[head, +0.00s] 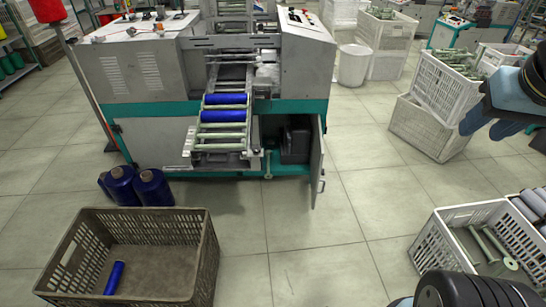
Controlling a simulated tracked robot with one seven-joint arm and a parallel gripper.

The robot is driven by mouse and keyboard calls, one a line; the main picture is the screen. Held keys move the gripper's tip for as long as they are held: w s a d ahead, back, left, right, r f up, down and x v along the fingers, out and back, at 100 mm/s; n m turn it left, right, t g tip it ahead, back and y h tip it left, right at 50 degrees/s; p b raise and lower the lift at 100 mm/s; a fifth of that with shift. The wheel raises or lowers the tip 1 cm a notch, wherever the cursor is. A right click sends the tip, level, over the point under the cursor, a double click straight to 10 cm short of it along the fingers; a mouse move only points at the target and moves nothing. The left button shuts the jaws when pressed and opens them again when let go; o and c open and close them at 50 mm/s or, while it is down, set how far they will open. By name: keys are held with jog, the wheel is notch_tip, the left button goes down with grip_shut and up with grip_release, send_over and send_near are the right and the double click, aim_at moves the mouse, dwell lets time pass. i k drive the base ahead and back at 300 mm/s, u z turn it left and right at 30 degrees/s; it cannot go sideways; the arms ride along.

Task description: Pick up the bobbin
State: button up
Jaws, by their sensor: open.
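Two blue-wound bobbins lie crosswise on the sloped rack at the front of the winding machine: an upper one (226,99) and a lower one (223,116). A third blue bobbin (115,278) lies in the brown crate (183,284) at the bottom left. My gripper (487,129) is at the right edge, in front of the stacked white crates in the picture. Its fingers are apart with no bobbin visible between them. It is well to the right of the blue bobbins.
The winding machine (150,75) stands at the back, with a cabinet door (317,165) open. Large blue spools (153,188) stand on the floor. A white crate (450,95) holds pale bobbins; another white crate (428,245) stands lower right. The middle floor is clear.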

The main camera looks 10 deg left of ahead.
aim_at(267, 152)
jog(key=u, duration=0.1)
jog(key=i, duration=1.7)
jog(key=u, duration=0.2)
